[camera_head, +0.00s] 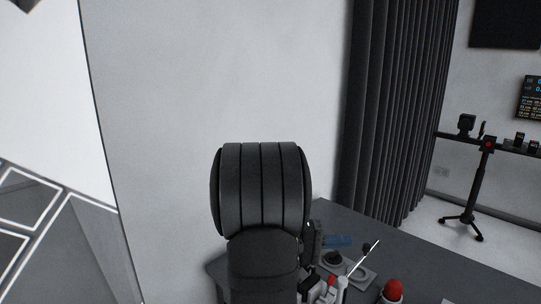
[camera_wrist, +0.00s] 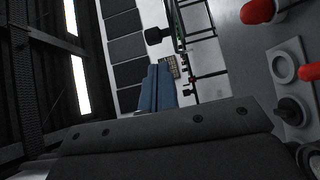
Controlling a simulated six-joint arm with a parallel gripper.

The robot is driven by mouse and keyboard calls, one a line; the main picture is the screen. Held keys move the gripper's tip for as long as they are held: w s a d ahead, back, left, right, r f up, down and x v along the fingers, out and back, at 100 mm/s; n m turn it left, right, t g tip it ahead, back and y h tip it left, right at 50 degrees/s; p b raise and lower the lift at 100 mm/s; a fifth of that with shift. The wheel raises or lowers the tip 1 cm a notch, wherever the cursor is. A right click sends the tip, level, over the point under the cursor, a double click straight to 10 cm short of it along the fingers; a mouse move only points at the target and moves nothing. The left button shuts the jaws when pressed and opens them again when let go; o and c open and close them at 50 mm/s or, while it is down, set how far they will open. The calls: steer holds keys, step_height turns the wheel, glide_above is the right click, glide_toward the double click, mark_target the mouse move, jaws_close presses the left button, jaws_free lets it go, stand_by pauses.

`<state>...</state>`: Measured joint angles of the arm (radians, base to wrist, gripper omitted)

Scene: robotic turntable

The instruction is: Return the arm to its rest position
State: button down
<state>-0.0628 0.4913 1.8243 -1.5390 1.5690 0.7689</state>
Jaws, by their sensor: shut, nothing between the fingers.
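My arm (camera_head: 262,190) stands in the lower middle of the head view as a thick black ribbed cylinder over a dark link. It hides what lies behind it, and the gripper does not show clearly there. In the wrist view a wide dark grey block with several screws, which looks like my gripper (camera_wrist: 185,120), fills the bottom. It is shut, with nothing seen held in it.
A black curtain (camera_head: 392,110) hangs behind. A tripod (camera_head: 480,185) stands farther right. The wrist view is tilted and shows red knobs (camera_wrist: 257,11).

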steer(key=s+a+n+t, duration=0.2)
steer(key=a+n, duration=1.5)
steer(key=a, duration=0.5)
steer(key=shift+s+r, duration=0.2)
steer(key=shift+r, duration=0.1)
steer(key=shift+a, duration=0.1)
